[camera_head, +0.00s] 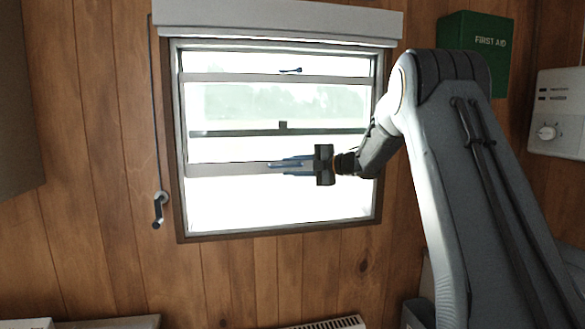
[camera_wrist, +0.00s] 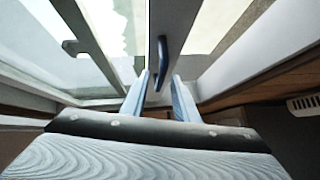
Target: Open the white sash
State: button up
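The white sash (camera_head: 230,169) is in the window; its pale bottom rail stands well above the sill, with a bright gap below. In the wrist view this rail (camera_wrist: 182,22) runs up the middle of the picture. A dark blue handle (camera_wrist: 161,62) is on the rail. My gripper (camera_head: 280,165) is at the rail, right of its middle. In the wrist view its two pale blue fingers (camera_wrist: 161,76) are apart, one on each side of the handle, with a gap visible on both sides. The head view hides most of this handle behind the fingers.
A second blue handle (camera_head: 291,70) is on the upper rail. A dark bar with a small latch (camera_head: 283,126) crosses the window. A blind cassette (camera_head: 275,20) is above; a crank (camera_head: 159,209) hangs left. A first aid box (camera_head: 475,45) and control box (camera_head: 556,115) are right.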

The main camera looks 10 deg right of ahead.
jog(key=b+v, duration=0.2)
jog(key=v, duration=0.5)
jog(key=shift+s+d+b, duration=0.25)
jog(key=shift+s+b, duration=0.05)
jog(key=s+f+m+g+h, duration=0.2)
jog(key=s+f+m+h, duration=1.05)
jog(key=f+m, duration=0.6)
jog(key=s+a+f+m+g, duration=0.2)
jog(key=s+f, duration=0.2)
jog(key=s, duration=0.6)
jog(key=s+a+f+m+g, duration=0.2)
jog(key=s+f+g, duration=0.1)
jog(key=s, duration=0.7)
jog(key=s+a+f+m+g, duration=0.3)
jog(key=s+f, duration=0.2)
jog(key=s, duration=0.5)
jog(key=shift+y, duration=0.35)
